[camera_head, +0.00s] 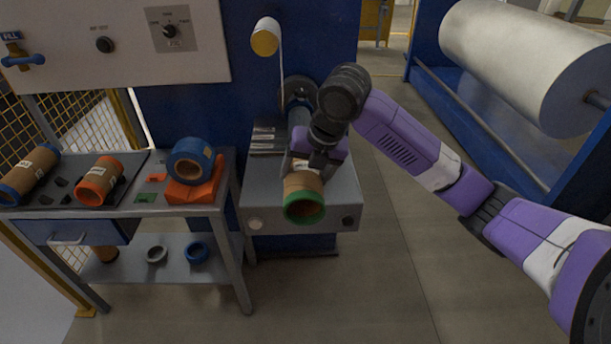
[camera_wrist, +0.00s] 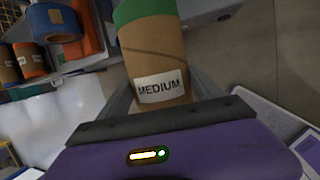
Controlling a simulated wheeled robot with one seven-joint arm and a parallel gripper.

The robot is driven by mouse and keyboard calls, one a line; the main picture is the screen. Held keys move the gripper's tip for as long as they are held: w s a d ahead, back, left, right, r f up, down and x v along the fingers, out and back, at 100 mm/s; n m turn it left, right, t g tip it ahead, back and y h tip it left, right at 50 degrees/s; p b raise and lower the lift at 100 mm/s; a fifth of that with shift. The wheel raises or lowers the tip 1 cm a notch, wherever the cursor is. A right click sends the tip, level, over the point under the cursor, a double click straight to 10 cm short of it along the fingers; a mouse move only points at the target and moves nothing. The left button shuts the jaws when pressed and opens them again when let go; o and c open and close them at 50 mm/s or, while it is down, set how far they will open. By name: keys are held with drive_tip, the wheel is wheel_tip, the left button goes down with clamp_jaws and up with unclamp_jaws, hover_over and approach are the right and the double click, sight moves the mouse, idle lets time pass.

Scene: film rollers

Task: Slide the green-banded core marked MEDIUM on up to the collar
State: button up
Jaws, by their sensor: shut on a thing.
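The green-banded core (camera_head: 304,187) is a brown cardboard tube with a green band at its near end. In the wrist view the core (camera_wrist: 152,62) shows a white label reading MEDIUM. My gripper (camera_head: 306,164) is shut on it from above, over the grey machine housing. Behind my gripper, a grey shaft (camera_head: 298,116) comes out of a dark round collar (camera_head: 299,91) on the blue machine wall. My gripper hides the core's far end, so I cannot tell whether the core is around the shaft or in front of it.
A grey bench (camera_head: 228,212) on the left bears an orange-banded core (camera_head: 99,180), a blue-banded core (camera_head: 30,175) and a blue roll (camera_head: 191,160) on an orange block (camera_head: 193,191). A large white roll (camera_head: 530,60) stands at right. The floor between is clear.

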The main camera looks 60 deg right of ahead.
drive_tip(key=shift+w+d+b, duration=0.2)
drive_tip(key=shift+w+d, duration=0.35)
drive_tip(key=shift+d, duration=0.15)
drive_tip(key=shift+w+d+b, duration=0.15)
drive_tip(key=shift+w+d, duration=0.35)
drive_tip(key=shift+d, duration=0.2)
drive_tip(key=shift+w+d, duration=1.1)
drive_tip(key=shift+d, duration=0.25)
drive_tip(key=shift+w+d+b, duration=0.35)
drive_tip(key=shift+d, duration=0.2)
drive_tip(key=shift+w+d, duration=0.7)
drive_tip(key=shift+d, duration=0.15)
drive_tip(key=shift+w+d, duration=1.1)
drive_tip(key=shift+d, duration=0.3)
